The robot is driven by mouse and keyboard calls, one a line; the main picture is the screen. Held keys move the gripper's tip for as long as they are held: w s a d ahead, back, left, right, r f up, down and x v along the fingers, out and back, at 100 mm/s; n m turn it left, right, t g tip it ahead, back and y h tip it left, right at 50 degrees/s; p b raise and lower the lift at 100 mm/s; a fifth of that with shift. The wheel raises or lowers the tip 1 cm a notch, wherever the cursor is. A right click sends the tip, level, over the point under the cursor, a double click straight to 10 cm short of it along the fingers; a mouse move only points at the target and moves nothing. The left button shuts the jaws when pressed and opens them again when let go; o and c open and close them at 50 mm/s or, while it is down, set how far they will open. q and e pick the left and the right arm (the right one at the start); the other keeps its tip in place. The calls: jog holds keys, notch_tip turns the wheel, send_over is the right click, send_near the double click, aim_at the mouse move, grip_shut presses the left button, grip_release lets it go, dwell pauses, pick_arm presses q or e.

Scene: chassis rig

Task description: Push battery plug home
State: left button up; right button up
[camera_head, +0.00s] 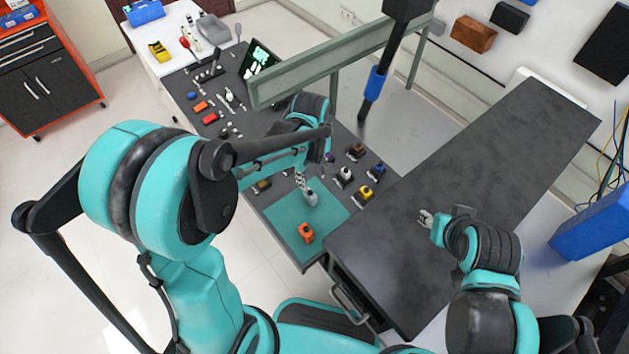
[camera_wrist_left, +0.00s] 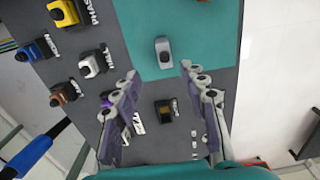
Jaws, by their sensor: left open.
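A grey plug-like block (camera_head: 311,198) stands on the teal mat (camera_head: 335,217). In the left wrist view, the grey block (camera_wrist_left: 163,52) lies just beyond the fingertips, between their lines. An orange block (camera_head: 306,233) sits on the mat nearer to me. No readable label tells which is the battery plug. My left gripper (camera_head: 301,182) is over the mat's far edge, close to the grey block. Its spread fingers in the left wrist view (camera_wrist_left: 160,72) hold nothing. My right gripper (camera_head: 426,218) is over the dark bench; its jaw gap is too small to judge.
Beside the mat stand labelled sockets: white (camera_wrist_left: 92,66), blue (camera_wrist_left: 28,53), yellow (camera_wrist_left: 63,12), brown (camera_wrist_left: 66,94) and a dark one (camera_wrist_left: 165,110). A green-grey frame beam (camera_head: 330,65) crosses behind my left arm. The dark bench (camera_head: 480,150) is largely clear.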

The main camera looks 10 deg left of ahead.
aim_at(310, 191)
pick_arm(q)
jog(key=shift+f, duration=0.4)
pick_arm(e)
jog(key=shift+w+f, duration=0.1)
jog(key=shift+f, duration=0.1)
pick_arm(q)
jog(key=f+b, duration=0.1)
jog(key=f, duration=0.1)
jog(key=f+b, duration=0.1)
jog(key=f, duration=0.1)
jog(key=f+b, duration=0.1)
jog(key=f, duration=0.1)
jog(key=shift+s+a, duration=0.15)
jog(key=shift+s, duration=0.25)
pick_arm(e)
notch_tip(310, 191, down, 3)
jog(key=shift+r, duration=0.15)
pick_arm(q)
jog(key=shift+f, duration=0.5)
jog(key=shift+r, duration=0.1)
grip_shut()
